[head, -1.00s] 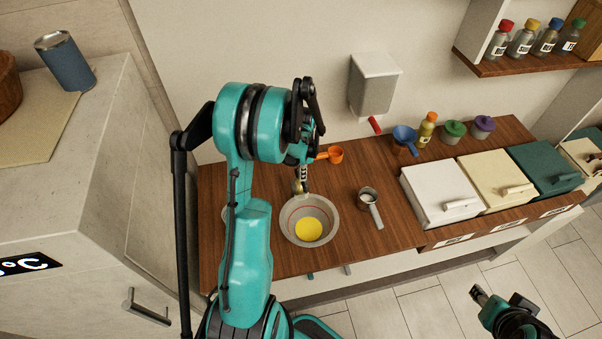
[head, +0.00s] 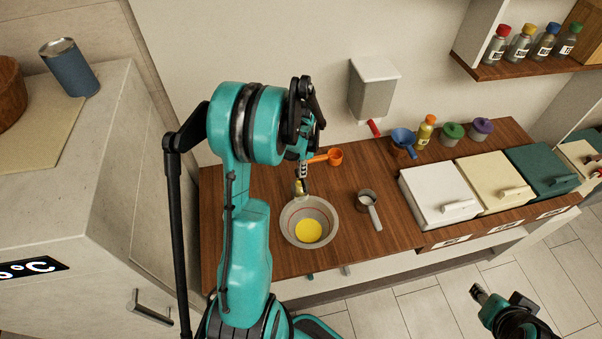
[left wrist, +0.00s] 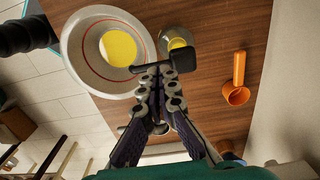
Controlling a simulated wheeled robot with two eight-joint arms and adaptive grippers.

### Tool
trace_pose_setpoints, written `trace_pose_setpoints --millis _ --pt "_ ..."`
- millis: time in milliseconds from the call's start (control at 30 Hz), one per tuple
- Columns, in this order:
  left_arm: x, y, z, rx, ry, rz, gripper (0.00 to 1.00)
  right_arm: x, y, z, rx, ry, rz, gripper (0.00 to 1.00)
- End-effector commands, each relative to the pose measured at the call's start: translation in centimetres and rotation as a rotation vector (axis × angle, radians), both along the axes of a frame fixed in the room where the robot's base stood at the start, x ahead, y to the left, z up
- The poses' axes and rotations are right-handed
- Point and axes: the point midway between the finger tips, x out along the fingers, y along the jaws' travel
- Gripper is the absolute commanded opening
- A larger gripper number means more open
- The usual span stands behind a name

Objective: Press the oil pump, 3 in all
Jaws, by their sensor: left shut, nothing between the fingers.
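The oil pump is a small clear bottle (left wrist: 175,40) with yellow oil and a black pump head (left wrist: 182,60), seen in the left wrist view. In the head view the bottle (head: 298,188) is mostly hidden by my left arm, just behind the bowl. My left gripper (left wrist: 155,72) is shut and empty, its tips at the pump head; I cannot tell whether they touch. The grey bowl (head: 288,226) holds a yellow pool of oil (head: 308,231) and has a red line inside. My right gripper (head: 480,293) hangs at the lower right, away from the counter; its finger opening is unclear.
An orange measuring cup (head: 334,157) and a metal cup with a handle (head: 367,200) stand near the bowl. A blue funnel (head: 403,138), small bottles and lidded bins (head: 438,190) are to the right. A wall dispenser (head: 373,90) hangs behind.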

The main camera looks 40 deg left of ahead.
Motion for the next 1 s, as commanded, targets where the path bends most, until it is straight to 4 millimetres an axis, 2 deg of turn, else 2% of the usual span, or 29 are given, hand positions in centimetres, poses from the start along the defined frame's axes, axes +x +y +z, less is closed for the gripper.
trace_pose_setpoints --millis 367,1000 --pt "0.0 0.0 -0.4 0.0 0.0 0.0 0.0 0.0 0.0 -0.3 0.0 0.0 0.0 0.4" --pt "0.0 0.0 -3.8 0.0 0.0 0.0 0.0 0.0 0.0 -3.6 0.0 0.0 0.0 0.4"
